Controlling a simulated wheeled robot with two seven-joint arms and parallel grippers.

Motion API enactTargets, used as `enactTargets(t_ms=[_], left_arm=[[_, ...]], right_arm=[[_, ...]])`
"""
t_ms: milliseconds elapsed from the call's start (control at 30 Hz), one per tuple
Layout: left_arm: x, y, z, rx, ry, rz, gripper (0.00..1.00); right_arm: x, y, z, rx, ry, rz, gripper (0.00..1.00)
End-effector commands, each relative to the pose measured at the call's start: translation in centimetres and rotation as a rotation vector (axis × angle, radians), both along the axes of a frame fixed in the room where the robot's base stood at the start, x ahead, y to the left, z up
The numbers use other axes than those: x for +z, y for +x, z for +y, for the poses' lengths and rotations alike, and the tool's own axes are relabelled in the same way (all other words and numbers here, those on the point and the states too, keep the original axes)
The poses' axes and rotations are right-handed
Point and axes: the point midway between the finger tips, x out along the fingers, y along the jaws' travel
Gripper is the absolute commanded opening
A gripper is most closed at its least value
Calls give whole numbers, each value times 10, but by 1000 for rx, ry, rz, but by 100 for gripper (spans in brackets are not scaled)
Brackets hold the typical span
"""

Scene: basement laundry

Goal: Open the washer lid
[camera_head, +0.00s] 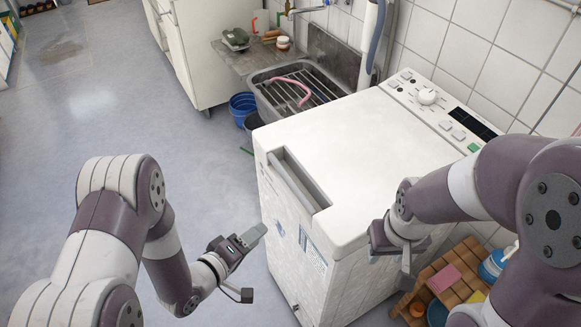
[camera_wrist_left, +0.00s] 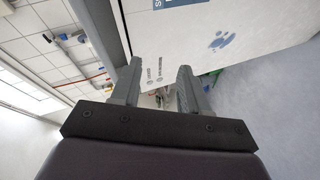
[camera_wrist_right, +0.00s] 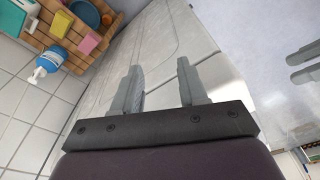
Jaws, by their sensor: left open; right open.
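The white top-loading washer (camera_head: 350,130) stands in the middle right of the head view. Its lid lies flat and closed, with a grey recessed handle (camera_head: 300,180) along the front edge. My left gripper (camera_head: 247,265) is open and empty, apart from the washer's front and lower than the handle. The left wrist view shows the washer's white panel with printed marks (camera_wrist_left: 220,35) beyond the fingers. My right gripper (camera_head: 398,258) is open and empty by the washer's right side, below the lid's level. The right wrist view shows a pale washer panel (camera_wrist_right: 160,40) beyond its fingers.
A control panel with a knob (camera_head: 427,96) runs along the washer's back. A steel sink (camera_head: 270,110) with a pink hose stands behind it, with a blue bucket (camera_head: 242,106) below. A wooden slatted rack (camera_head: 452,268) stands right of the washer. The floor at left is clear.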

Motion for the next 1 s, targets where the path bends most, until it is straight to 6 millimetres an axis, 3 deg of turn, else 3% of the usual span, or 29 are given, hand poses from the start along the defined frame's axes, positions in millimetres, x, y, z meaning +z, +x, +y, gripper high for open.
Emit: enactTargets(t_ms=[100, 200, 367, 700, 1000], left_arm=[[47, 9, -10, 16, -304, -92, 45], [63, 12, -11, 28, -430, -95, 45], [64, 30, -27, 26, -444, -84, 45], [63, 92, -73, 32, -441, -84, 45], [62, 111, -86, 36, -439, -82, 45]], right_arm=[[-3, 0, 0, 0, 0, 1, 43], [-3, 0, 0, 0, 0, 1, 43], [-3, 0, 0, 0, 0, 1, 43], [-3, 0, 0, 0, 0, 1, 43], [-3, 0, 0, 0, 0, 1, 43]])
